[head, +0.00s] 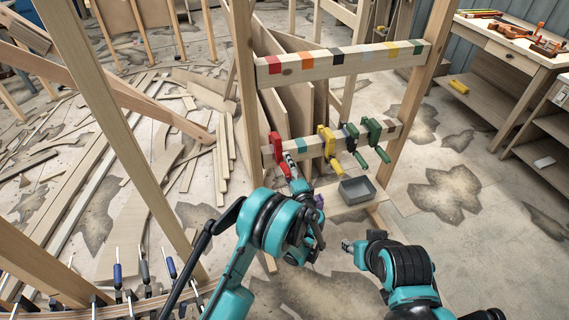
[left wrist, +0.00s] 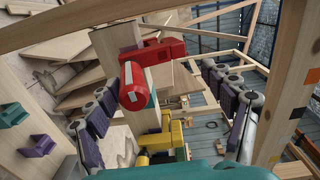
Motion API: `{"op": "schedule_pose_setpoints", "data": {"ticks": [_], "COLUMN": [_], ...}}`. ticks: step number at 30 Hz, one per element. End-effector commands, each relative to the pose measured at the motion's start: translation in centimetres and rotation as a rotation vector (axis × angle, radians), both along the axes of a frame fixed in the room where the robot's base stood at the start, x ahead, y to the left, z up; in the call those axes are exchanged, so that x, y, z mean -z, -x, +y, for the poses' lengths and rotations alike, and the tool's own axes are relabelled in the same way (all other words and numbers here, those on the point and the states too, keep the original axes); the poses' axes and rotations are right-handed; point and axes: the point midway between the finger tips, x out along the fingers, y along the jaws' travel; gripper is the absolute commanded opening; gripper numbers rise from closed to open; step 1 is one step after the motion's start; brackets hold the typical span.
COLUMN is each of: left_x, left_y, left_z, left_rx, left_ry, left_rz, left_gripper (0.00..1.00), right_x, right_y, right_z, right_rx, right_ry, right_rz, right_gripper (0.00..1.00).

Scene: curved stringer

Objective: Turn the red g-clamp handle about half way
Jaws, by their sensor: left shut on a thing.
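The red g-clamp (head: 276,144) hangs at the left end of the lower wooden rail (head: 311,147). Its red handle (left wrist: 133,86) points toward the camera in the left wrist view. The fingers partly hide the clamp's lower part in the head view. My right gripper (head: 347,245) is low, in front of the rack and apart from the clamps. Its jaw opening is too small to tell.
Yellow (head: 326,141) and green (head: 375,137) clamps hang further right on the same rail. The upper rail (head: 344,60) carries coloured patches. A grey bin (head: 357,190) sits on a low shelf below. Open floor (head: 450,200) lies to the right.

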Motion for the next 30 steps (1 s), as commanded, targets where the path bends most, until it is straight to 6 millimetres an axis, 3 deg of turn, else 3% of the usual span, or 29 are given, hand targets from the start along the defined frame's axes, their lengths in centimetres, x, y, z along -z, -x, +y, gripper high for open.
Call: {"op": "schedule_pose_setpoints", "data": {"ticks": [1, 15, 30], "left_x": [-0.6, -0.6, -0.6], "left_y": [0.5, 3.6, 3.8], "left_z": [-0.5, -1.5, -1.4], "left_rx": [0.008, 0.008, 0.005], "left_ry": [-0.013, -0.012, -0.012], "left_rz": [-0.007, -0.008, -0.008], "left_gripper": [0.58, 0.45, 0.45], "right_x": [-0.1, -0.1, 0.0], "right_y": [0.0, 0.0, 0.0], "right_z": [0.0, 0.0, 0.0], "right_rx": [0.0, 0.0, 0.0], "right_ry": [0.0, 0.0, 0.0], "right_rz": [0.0, 0.0, 0.0], "right_gripper": [0.4, 0.4, 0.4]}}
